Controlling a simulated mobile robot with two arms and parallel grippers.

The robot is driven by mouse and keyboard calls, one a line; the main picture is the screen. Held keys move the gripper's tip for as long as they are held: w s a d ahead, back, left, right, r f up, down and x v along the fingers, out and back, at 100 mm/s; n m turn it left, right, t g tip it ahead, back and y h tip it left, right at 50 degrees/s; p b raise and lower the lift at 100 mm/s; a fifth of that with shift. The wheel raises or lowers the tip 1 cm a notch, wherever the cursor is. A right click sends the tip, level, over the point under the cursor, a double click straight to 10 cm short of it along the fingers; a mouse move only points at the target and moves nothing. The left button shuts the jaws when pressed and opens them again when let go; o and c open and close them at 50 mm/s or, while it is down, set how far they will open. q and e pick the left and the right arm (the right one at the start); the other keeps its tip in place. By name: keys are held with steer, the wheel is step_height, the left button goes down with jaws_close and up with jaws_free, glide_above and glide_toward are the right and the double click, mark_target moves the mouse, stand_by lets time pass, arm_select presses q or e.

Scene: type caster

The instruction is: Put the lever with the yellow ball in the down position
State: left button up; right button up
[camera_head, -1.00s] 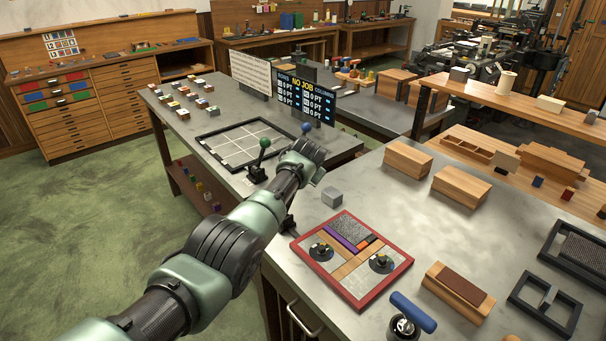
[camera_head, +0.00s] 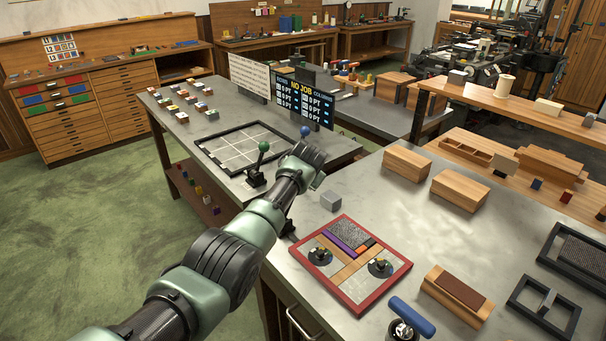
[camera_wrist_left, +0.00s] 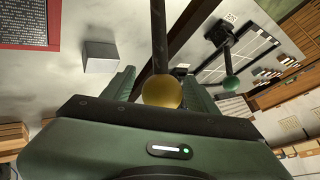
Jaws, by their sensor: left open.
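The yellow ball (camera_wrist_left: 162,93) shows in the left wrist view, at the end of a dark lever shaft (camera_wrist_left: 159,40) that runs to the top edge. My left gripper (camera_wrist_left: 158,88) is open, with one green finger on each side of the ball. The ball sits close to the palm; I cannot tell whether anything touches it. In the head view my left gripper (camera_head: 306,160) is over the gap beside the near table, and my arm hides the yellow ball there. My right gripper is not in view.
A green-ball lever (camera_head: 263,147) stands left of my gripper, and a blue ball (camera_head: 305,131) shows just behind it. A grey block (camera_head: 330,201) and a red-framed tray (camera_head: 376,298) lie on the near table. A gridded frame (camera_head: 222,154) lies on the far table.

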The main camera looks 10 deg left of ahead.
arm_select(q)
steer(key=shift+s+d+r, duration=0.1)
steer(key=shift+s+r, duration=0.25)
steer(key=shift+r, duration=0.05)
steer(key=shift+v, duration=2.85)
steer(key=shift+f, duration=0.1)
